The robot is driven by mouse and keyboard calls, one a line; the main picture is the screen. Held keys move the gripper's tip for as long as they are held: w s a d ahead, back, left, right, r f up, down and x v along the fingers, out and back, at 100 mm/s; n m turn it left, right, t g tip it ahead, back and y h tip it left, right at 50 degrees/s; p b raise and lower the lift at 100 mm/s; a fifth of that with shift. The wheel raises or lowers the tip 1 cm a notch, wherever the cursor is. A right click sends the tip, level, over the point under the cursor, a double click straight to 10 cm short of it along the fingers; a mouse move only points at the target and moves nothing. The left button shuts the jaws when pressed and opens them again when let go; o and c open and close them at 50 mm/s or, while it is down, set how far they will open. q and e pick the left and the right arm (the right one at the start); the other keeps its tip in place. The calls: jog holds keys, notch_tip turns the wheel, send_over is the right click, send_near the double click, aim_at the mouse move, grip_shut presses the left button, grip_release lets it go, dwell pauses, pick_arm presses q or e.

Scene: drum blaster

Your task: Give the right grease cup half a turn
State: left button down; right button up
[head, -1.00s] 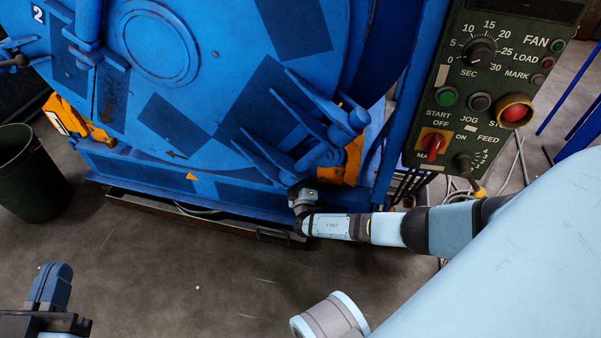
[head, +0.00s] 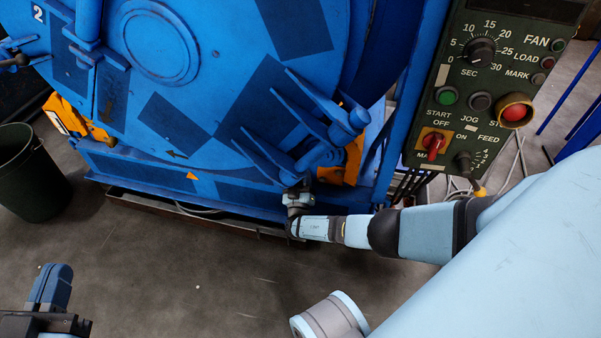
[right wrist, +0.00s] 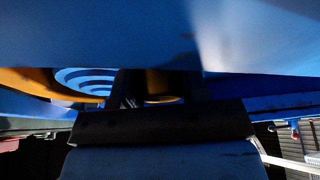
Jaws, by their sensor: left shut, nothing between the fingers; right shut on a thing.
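The blue drum machine (head: 225,184) fills the upper left of the head view, with an orange block (head: 353,160) at its lower right corner. My right gripper (head: 298,186) is at the machine's lower edge, just left of and below that block. In the right wrist view its dark fingers (right wrist: 158,90) reach up under a blue surface and are shut on the right grease cup. The cup itself is mostly hidden by the fingers, the machine and shadow. My left gripper (head: 48,285) is at the bottom left of the head view, shut and empty, far from the machine.
Blue pronged levers (head: 300,120) jut out just above my right gripper. A control panel (head: 470,120) with a red stop button stands at the right. A dark bin (head: 32,175) stands at the left. The floor (head: 200,270) in front is clear.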

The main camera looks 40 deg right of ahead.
jog(key=shift+a, duration=0.1)
dwell(0.4)
jog(key=o, duration=0.6)
jog(key=shift+s+f, duration=0.1)
